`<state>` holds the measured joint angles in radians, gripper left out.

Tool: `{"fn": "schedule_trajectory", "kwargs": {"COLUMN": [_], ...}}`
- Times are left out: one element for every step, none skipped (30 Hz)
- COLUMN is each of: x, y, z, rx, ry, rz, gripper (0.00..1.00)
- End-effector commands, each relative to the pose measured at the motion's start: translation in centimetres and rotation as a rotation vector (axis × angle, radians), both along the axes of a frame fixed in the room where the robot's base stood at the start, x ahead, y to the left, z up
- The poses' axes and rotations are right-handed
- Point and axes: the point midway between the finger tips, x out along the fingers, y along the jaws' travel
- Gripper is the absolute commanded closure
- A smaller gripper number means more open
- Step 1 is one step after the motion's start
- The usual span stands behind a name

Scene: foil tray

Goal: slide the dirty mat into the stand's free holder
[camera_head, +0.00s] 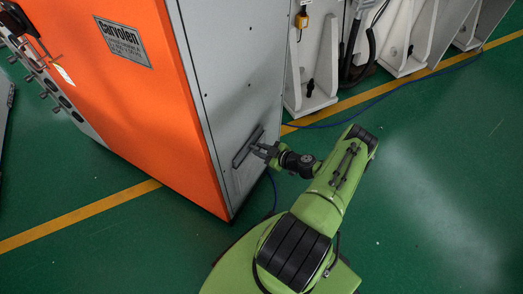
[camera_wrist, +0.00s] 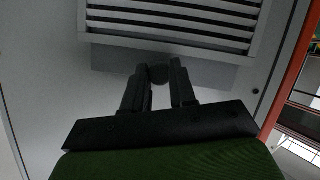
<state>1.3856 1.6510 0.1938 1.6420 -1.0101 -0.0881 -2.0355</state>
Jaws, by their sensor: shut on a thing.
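My gripper (camera_head: 262,150) is at the grey side wall of the orange cabinet, beside a narrow louvred grille (camera_head: 244,151). A grey flat strip (camera_wrist: 215,74) shows under the grille's lower edge. I cannot tell whether it is part of a mat or a shadow. No mat or stand with holders can be made out for certain in either view.
The orange cabinet (camera_head: 133,90) with its grey side fills the upper left. Pale upright machine brackets (camera_head: 405,40) stand at the back right. A blue cable (camera_head: 370,106) lies along the floor. The green floor (camera_head: 450,180) at right is clear.

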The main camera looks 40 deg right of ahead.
Motion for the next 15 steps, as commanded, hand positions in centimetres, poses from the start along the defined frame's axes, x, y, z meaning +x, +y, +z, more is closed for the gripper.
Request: {"fn": "schedule_trajectory", "kwargs": {"x": [0.0, 0.0, 0.0, 0.0, 0.0, 0.0, 0.1, 0.1, 0.0, 0.1, 0.1, 0.1, 0.1, 0.1, 0.1], "y": [0.0, 0.0, 0.0, 0.0, 0.0, 0.0, 0.0, 0.0, 0.0, 0.0, 0.0, 0.0, 0.0, 0.0, 0.0], "z": [0.5, 0.6, 0.8, 1.0, 1.1, 1.3, 1.4, 1.6, 1.8, 1.9, 2.1, 2.2, 2.4, 2.5, 2.7], "rx": [-0.001, 0.000, 0.000, 0.000, 0.000, 0.000, 0.001, 0.001, 0.001, 0.001, 0.001, 0.001, 0.001, 0.001, 0.001], "ry": [-0.001, -0.001, -0.001, -0.001, -0.001, -0.001, -0.002, -0.002, -0.002, -0.002, -0.002, -0.002, -0.002, -0.002, -0.002], "rz": [0.001, 0.000, 0.000, 0.000, 0.000, 0.000, 0.001, 0.001, 0.001, 0.001, 0.001, 0.001, 0.001, 0.001, 0.001], "gripper": [1.00, 1.00, 1.00, 1.00, 1.00, 1.00, 1.00, 1.00, 1.00, 1.00, 1.00, 1.00, 1.00, 1.00, 1.00]}}
